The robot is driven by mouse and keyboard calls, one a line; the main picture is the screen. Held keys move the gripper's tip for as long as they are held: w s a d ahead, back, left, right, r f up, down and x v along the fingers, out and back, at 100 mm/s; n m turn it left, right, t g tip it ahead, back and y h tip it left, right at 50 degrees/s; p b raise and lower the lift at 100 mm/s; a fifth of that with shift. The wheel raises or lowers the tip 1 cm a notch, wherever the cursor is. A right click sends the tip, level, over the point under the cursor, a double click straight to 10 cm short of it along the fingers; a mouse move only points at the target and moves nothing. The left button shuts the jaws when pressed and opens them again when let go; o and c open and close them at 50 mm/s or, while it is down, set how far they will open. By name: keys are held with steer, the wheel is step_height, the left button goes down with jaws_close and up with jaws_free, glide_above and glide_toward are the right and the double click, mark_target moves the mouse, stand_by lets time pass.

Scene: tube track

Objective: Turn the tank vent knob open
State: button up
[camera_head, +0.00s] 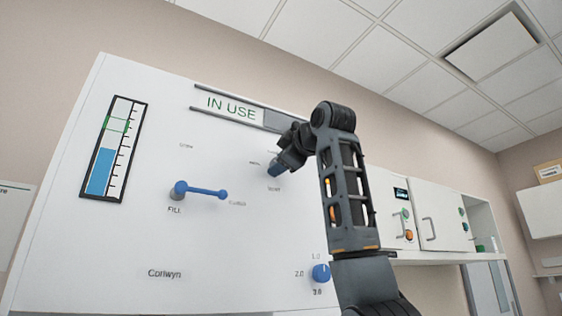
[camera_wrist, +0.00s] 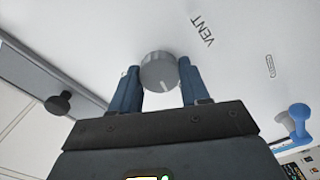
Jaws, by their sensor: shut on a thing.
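The vent knob (camera_wrist: 158,72) is a grey round knob on the white panel, beside the printed word VENT. A pale pointer line shows on its face. My gripper (camera_wrist: 157,76) has one blue finger on each side of the knob and is shut on it. In the head view my gripper (camera_head: 284,165) reaches the panel just above the VENT label and hides the knob. A small label stands to the right of VENT in the wrist view, too small to read surely.
A blue FILL lever (camera_head: 203,191) sticks out left of my gripper. A blue dial (camera_head: 321,272) is at the lower right. An IN USE sign (camera_head: 232,107) with a grey slide is above. A level gauge (camera_head: 113,150) is at the left.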

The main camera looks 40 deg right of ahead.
steer(key=shift+f+n, duration=0.1)
steer(key=shift+n, duration=1.4)
steer(key=shift+a, duration=0.1)
steer(key=o, duration=1.1)
steer(key=shift+c, duration=0.2)
steer(key=b+v, duration=0.2)
steer(key=v, duration=0.5)
steer(key=shift+s, duration=0.4)
steer(key=shift+a, duration=0.1)
